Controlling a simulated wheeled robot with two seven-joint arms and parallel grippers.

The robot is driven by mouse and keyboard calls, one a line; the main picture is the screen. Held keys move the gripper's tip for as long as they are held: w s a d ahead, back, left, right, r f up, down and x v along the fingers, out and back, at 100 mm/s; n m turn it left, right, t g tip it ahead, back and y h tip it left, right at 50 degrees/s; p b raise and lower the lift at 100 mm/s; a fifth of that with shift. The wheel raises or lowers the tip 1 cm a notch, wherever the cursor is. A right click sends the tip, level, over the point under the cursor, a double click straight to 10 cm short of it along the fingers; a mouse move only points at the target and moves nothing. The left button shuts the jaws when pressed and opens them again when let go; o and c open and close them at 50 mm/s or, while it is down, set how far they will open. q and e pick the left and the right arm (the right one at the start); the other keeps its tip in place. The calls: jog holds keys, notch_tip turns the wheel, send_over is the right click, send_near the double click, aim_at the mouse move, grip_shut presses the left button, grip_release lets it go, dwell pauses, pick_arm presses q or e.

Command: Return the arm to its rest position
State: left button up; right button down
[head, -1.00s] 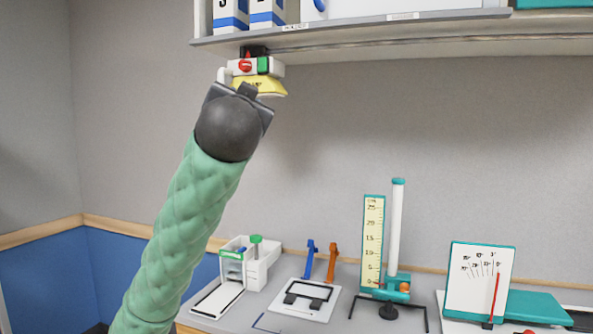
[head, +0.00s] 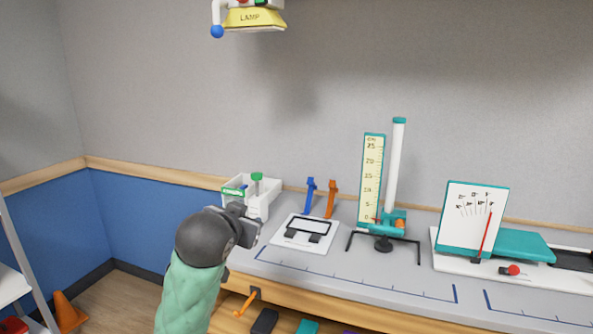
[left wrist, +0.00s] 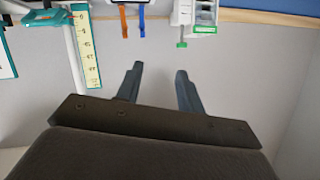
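My left arm (head: 190,295), green with a dark round wrist, comes up from the bottom of the head view, low at the left. Its gripper (head: 245,225) is at the left end of the workbench, in front of the white box device (head: 262,200), and partly hides it. In the left wrist view my left gripper (left wrist: 158,78) has its two fingers apart with nothing between them. My right gripper is not in view.
The workbench (head: 350,280) holds a white plate device (head: 304,234), blue (head: 310,194) and orange (head: 331,198) uprights, a scale with a white column (head: 395,170), and a dial board (head: 472,215). A yellow lamp (head: 255,19) hangs above. An orange cone (head: 68,310) stands on the floor.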

pick_arm(q)
jog(key=s+a+f+n+g+p, duration=0.15)
jog(key=s+f, duration=0.35)
jog(key=f, duration=0.5)
jog(key=s+f+g+b, duration=0.1)
jog(key=s+f+g, duration=0.2)
jog(key=s+f, duration=0.5)
jog(key=s+a+f+g+p, duration=0.1)
jog(key=s+f+g, duration=0.15)
jog(key=f, duration=0.95)
jog(key=s+f+g, duration=0.2)
jog(key=s+f, duration=0.6)
jog(key=s, duration=0.3)
jog(key=s+f+g+p, duration=0.1)
jog(key=s+f+g, duration=0.1)
jog(key=s+f, duration=0.6)
jog(key=s+n, duration=0.1)
jog(key=s, duration=0.3)
jog(key=shift+g, duration=0.3)
jog(key=shift+s, duration=0.15)
